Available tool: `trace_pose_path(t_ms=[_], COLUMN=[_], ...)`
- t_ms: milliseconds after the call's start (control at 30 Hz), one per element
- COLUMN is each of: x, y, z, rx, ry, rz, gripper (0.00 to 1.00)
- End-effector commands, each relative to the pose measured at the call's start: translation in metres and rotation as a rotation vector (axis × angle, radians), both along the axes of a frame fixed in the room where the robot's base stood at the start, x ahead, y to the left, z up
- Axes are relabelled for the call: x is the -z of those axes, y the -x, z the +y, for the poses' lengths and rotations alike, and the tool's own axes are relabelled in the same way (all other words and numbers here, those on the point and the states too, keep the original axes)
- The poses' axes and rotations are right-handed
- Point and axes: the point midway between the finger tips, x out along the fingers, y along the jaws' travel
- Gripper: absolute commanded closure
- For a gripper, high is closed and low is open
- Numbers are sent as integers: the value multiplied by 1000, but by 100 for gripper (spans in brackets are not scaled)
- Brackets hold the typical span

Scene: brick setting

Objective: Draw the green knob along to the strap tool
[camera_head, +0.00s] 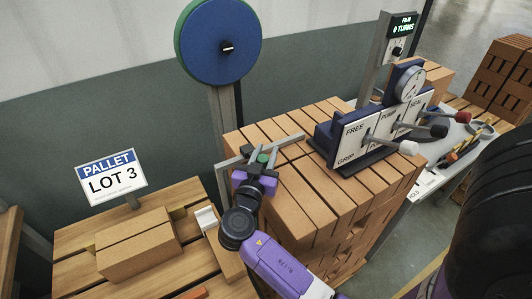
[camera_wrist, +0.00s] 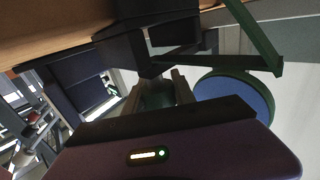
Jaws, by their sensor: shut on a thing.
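The green knob (camera_head: 263,158) shows between the fingers of my gripper (camera_head: 260,162), over the near left part of the brick stack's top. My gripper is shut on it. In the wrist view a dark green shape (camera_wrist: 156,94) lies between the fingers, mostly in shadow. The strap tool (camera_head: 378,133) is a dark blue unit with a round gauge and white panels marked FREE, GRIP, PUMP and SEAL. It sits on the stack to the right, apart from my gripper. A thin grey bar (camera_head: 284,141) runs beside the knob.
A blue reel with a green rim (camera_head: 219,42) stands on a post behind the stack (camera_head: 312,194). Levers (camera_head: 407,147) stick out from the tool's front. A display post (camera_head: 374,62) reads "6 TURNS".

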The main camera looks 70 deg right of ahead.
Motion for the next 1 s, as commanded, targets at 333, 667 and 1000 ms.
trace_pose_path(t_ms=[333, 667, 1000], x=[2, 1, 0], y=[27, 28, 28], z=[-34, -37, -36], rx=[2, 1, 0], ry=[0, -1, 0], rz=[-1, 1, 0], gripper=[100, 67, 47])
